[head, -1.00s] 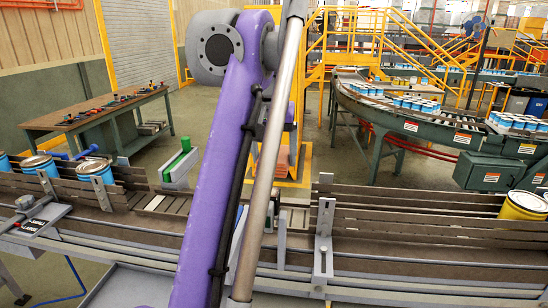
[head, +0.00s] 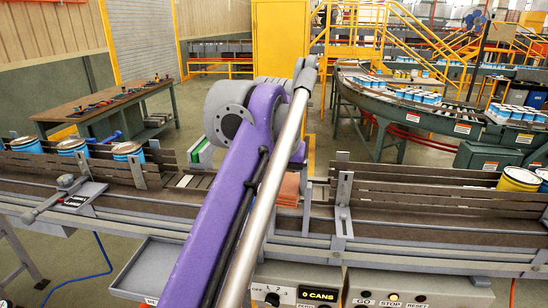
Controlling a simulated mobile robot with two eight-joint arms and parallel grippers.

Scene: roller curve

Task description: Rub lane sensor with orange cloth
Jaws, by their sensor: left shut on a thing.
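The orange cloth (head: 288,190) hangs as a small folded patch over the far side of the near conveyor, just right of my purple arm. My left gripper (head: 291,175) is shut on it and is mostly hidden behind my arm. The cloth's lower edge is close to the conveyor, but I cannot tell if it touches anything. I cannot make out the lane sensor for certain; my arm covers part of the lane. My right gripper is not in view.
Blue-banded cans (head: 127,151) stand on the lane at left, and a yellow can (head: 519,180) at right. Slatted side rails (head: 420,190) line the conveyor. A control panel (head: 390,291) is at the front. A workbench (head: 105,103) and curved conveyor (head: 380,88) stand behind.

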